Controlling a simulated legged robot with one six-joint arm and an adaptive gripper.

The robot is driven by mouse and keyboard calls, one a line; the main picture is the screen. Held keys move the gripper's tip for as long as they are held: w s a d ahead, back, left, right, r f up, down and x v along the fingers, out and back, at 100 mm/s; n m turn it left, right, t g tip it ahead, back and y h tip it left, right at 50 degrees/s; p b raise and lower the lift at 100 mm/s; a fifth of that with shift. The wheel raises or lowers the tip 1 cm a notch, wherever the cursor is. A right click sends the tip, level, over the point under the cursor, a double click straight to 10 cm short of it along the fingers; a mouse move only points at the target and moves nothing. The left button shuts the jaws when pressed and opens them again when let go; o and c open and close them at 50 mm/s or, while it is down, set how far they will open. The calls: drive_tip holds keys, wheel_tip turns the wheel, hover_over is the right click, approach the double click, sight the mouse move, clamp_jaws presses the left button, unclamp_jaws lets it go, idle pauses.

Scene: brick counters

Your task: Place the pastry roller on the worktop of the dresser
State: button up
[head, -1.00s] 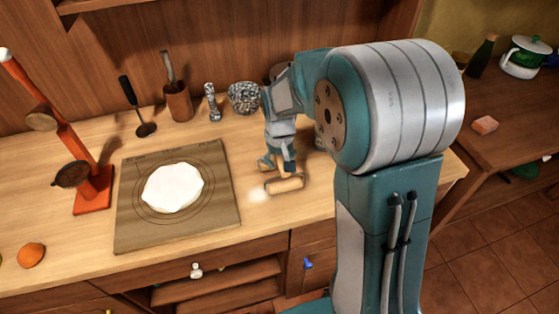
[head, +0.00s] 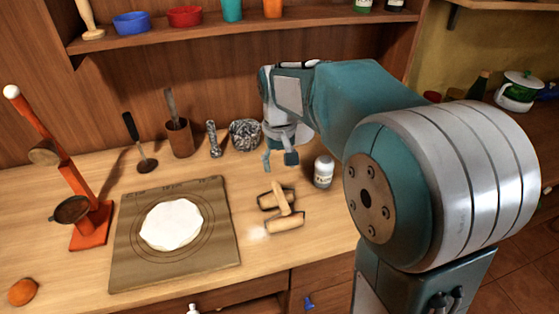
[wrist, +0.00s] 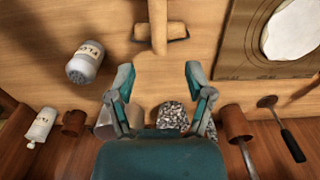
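The pastry roller (head: 284,206) is a small wooden tool with rollers at both ends of a short handle. It lies on the light wood worktop (head: 255,182) of the dresser, just right of the pastry board. In the wrist view the roller (wrist: 158,28) shows at the top, beyond my fingertips, its upper part cut off. My gripper (head: 281,160) is above the worktop, behind the roller and apart from it. In the wrist view my gripper (wrist: 159,76) has its two fingers spread with nothing between them.
The board (head: 130,262) with white dough (head: 171,224) lies left of the roller. A flour shaker (head: 324,172) stands to the right. A speckled mortar (head: 244,135), a wooden pot (head: 179,140) and a ladle (head: 144,160) stand along the back. An orange stand (head: 88,225) is at left.

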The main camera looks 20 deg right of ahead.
drive_tip(key=s+r+t, duration=0.3)
drive_tip(key=s+t, duration=0.2)
drive_tip(key=s, duration=1.5)
drive_tip(key=shift+s+t, duration=0.3)
drive_tip(key=shift+s, duration=0.1)
drive_tip(key=shift+r, duration=0.1)
